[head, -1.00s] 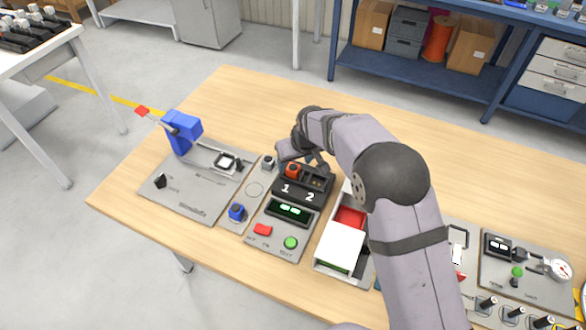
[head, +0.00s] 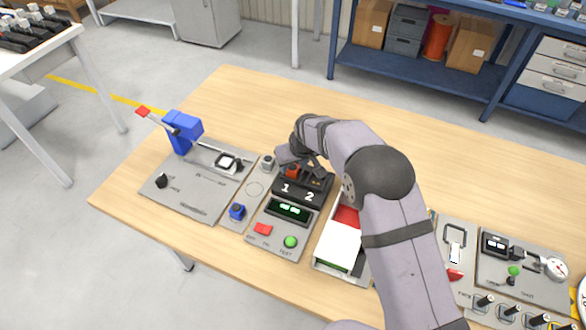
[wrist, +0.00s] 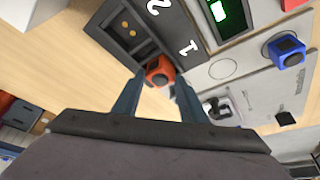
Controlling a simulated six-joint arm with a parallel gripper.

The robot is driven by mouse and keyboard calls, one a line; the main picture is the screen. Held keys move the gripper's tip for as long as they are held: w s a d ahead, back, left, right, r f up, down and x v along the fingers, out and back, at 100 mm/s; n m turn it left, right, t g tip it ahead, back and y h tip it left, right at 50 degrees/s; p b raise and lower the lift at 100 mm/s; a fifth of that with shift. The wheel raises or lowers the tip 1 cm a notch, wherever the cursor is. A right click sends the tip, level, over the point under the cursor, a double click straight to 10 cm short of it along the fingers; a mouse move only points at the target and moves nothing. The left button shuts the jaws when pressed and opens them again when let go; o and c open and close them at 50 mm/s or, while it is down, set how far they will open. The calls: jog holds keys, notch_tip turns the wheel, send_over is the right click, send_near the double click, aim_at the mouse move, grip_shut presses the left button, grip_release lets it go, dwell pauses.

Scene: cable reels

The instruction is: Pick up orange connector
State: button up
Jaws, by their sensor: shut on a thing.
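The orange connector (head: 292,171) sits at slot 1 of the black numbered block (head: 287,198), next to the empty-looking slot 2. It also shows in the wrist view (wrist: 159,70), between the tips of my two fingers. My gripper (wrist: 157,90) is shut on the orange connector from the back side of the block. In the head view my gripper is partly hidden by my own wrist. I cannot tell whether the connector is clear of its slot.
A blue knob connector (head: 237,211) stands left of the display unit (head: 289,209). A grey panel with a blue lever stand (head: 184,133) is at left. An open white box with a red inside (head: 340,238) stands right of the unit. The table behind is clear.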

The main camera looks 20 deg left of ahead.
aim_at(293, 168)
jog(key=shift+r, duration=0.1)
notch_tip(293, 168, up, 10)
jog(key=b, duration=0.2)
jog(key=shift+b, duration=0.4)
jog(key=s+d+f+n+g+p, duration=0.2)
jog(key=s+d+n+g+p, duration=0.1)
jog(key=d+n, duration=0.6)
jog(key=s+d+f+n+g+p, duration=0.2)
jog(key=s+d+n+g+p, duration=0.1)
jog(key=d+n, duration=0.6)
jog(key=shift+s+d+f+p, duration=0.3)
jog(key=shift+s+d+p, duration=0.4)
jog(key=shift+d, duration=0.75)
jog(key=shift+f+b, duration=1.2)
jog(key=shift+f, duration=1.1)
